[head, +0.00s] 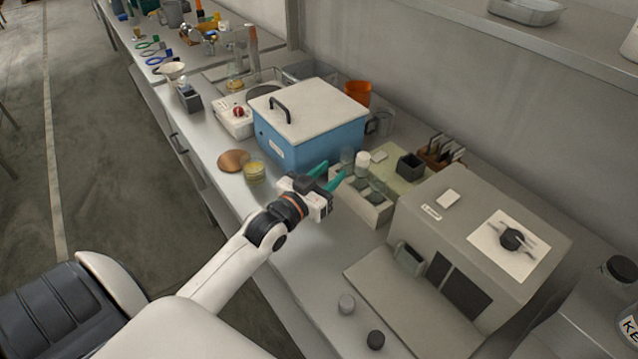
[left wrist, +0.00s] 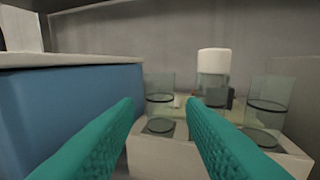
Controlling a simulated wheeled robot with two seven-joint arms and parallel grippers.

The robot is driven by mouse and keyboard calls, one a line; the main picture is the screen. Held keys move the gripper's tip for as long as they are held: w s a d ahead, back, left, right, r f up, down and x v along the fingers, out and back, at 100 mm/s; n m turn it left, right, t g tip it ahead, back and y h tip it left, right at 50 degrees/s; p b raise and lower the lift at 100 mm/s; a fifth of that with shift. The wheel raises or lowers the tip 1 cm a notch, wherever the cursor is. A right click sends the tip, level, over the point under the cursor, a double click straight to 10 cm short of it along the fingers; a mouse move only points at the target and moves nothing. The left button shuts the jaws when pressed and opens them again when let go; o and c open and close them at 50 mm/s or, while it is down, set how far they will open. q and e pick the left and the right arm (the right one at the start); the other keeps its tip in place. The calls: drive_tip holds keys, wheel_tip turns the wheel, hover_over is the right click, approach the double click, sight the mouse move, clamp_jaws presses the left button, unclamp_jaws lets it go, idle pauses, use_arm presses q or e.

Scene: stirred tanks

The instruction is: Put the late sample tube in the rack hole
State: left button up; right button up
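My left gripper (head: 328,174) is open and empty, its teal fingers pointing at a pale rack (head: 372,212) on the bench. In the left wrist view the fingers stand apart, with the rack's front (left wrist: 150,154) beyond them. Clear glass tubes stand at the rack, one at left (left wrist: 159,92) and one at right (left wrist: 267,112). A white-capped glass container (left wrist: 212,64) stands farther back between them; its cap also shows in the head view (head: 362,158). The frames do not show which is the late sample tube. My right gripper is not in view.
A blue box with a pale lid (head: 312,118) stands close beside the gripper. A grey machine (head: 480,245) stands right of the rack. A yellow-topped jar (head: 254,172) and a copper disc (head: 233,160) lie near the front edge. The bench before the rack is clear.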

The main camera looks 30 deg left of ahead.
use_arm(q)
drive_tip(key=s, duration=0.3)
drive_tip(key=shift+s+a, duration=0.1)
drive_tip(key=shift+s, duration=0.15)
idle(0.4)
